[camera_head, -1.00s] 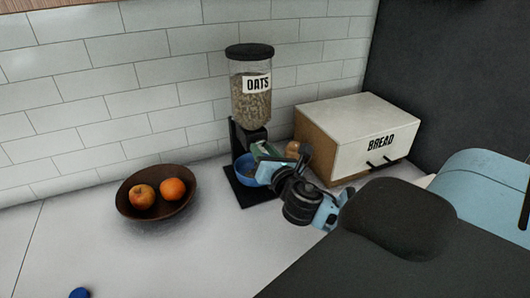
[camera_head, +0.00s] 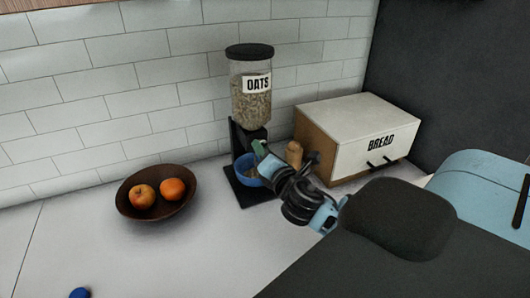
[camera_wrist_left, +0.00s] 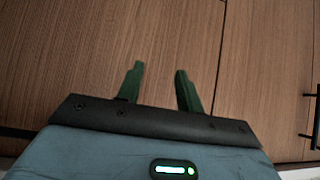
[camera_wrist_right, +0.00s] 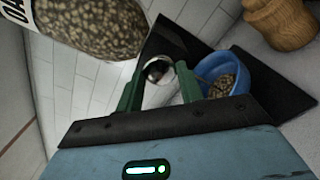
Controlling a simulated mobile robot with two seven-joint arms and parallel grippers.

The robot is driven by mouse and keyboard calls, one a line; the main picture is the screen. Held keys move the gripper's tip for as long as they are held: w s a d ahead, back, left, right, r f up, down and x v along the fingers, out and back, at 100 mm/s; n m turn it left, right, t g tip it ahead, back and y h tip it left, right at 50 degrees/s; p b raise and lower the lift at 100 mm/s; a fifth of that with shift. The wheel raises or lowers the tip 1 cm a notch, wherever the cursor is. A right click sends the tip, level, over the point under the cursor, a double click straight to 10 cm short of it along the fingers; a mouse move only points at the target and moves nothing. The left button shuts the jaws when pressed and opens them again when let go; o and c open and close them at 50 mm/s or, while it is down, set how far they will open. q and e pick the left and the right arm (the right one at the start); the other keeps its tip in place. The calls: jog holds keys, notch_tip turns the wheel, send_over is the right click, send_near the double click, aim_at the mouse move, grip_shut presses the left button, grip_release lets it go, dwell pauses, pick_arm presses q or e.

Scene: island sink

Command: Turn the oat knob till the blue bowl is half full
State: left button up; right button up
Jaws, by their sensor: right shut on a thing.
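The oat dispenser (camera_head: 250,110) stands against the tiled wall, its clear hopper partly filled with oats. The blue bowl (camera_head: 245,181) sits on its dark base under the outlet. In the right wrist view the bowl (camera_wrist_right: 239,60) holds a layer of oats on its bottom; a finger hides part of it. My right gripper (camera_head: 259,149) is at the dispenser's front. In the right wrist view its green fingers are shut on the round oat knob (camera_wrist_right: 157,70), which is silver and dark. My left gripper (camera_wrist_left: 160,70) is open and empty in front of wood panels, outside the head view.
A white and wood bread box (camera_head: 350,135) stands right of the dispenser, with a wooden object (camera_head: 294,153) between them. A dark fruit bowl (camera_head: 130,208) with an apple and an orange is to the left. A small blue object (camera_head: 80,293) lies at the front left. The counter's middle is clear.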

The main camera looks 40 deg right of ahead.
jog(key=o, duration=1)
jog(key=v, duration=0.8)
jog(key=shift+b, duration=0.35)
jog(key=shift+w, duration=0.1)
